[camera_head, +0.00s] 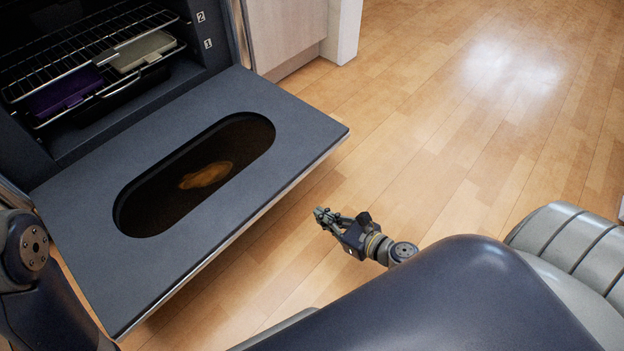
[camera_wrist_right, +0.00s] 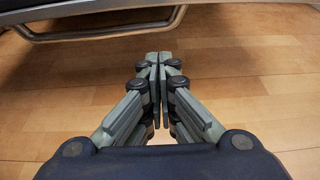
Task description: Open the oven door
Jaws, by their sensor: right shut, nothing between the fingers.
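The oven door (camera_head: 262,185) is folded down and open in the head view, lying about flat with its oval glass window facing up. The oven cavity behind it is exposed. My right gripper (camera_head: 322,216) is beyond the door's front edge, over the floor, apart from the door. In the right wrist view its fingertips (camera_wrist_right: 158,58) meet, with nothing between them. A metal bar, apparently the door handle (camera_wrist_right: 105,32), shows at the top left of that view, ahead of the fingers and apart from them. My left gripper is not in view.
Inside the oven are wire racks (camera_head: 95,52), a purple tray (camera_head: 65,92) and a light tray (camera_head: 145,50). A pale cabinet (camera_head: 287,32) stands to the right of the oven. The wooden floor (camera_head: 450,130) is clear on the right.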

